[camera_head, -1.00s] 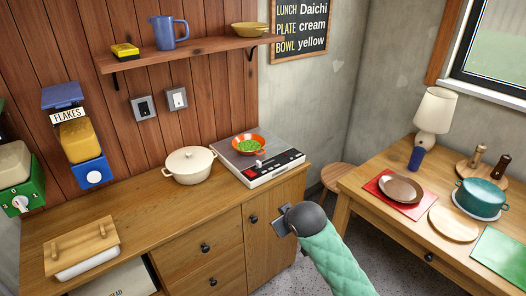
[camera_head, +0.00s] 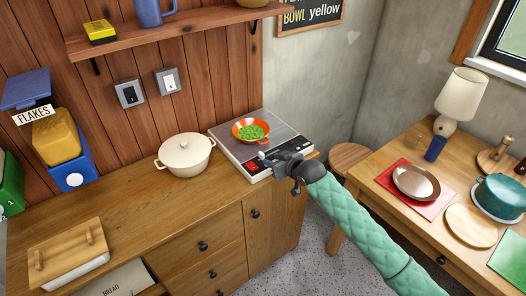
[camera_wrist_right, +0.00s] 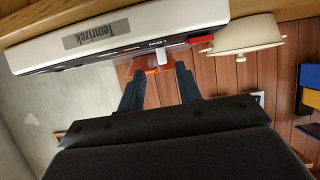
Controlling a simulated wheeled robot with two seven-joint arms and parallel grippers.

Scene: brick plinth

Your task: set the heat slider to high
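The cooker (camera_head: 222,138) is a flat grey-topped unit with a white and black front panel, on the right end of the wooden counter. A small white slider knob (camera_head: 262,155) stands at the panel. The wrist view shows the cooker's white front (camera_wrist_right: 120,35) upside down and a white knob (camera_wrist_right: 174,56) just beyond the fingertips. My right gripper (camera_head: 277,159) is at the front of the cooker, partly covering the panel. In the wrist view its fingers (camera_wrist_right: 160,72) are apart with nothing held between them. My left gripper is not in view.
An orange pan (camera_head: 238,124) of green peas sits on the cooker. A cream lidded pot (camera_head: 185,156) stands to its left. A wooden shelf (camera_head: 180,38) hangs above. A stool (camera_head: 350,155) and a table with a lamp are at right.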

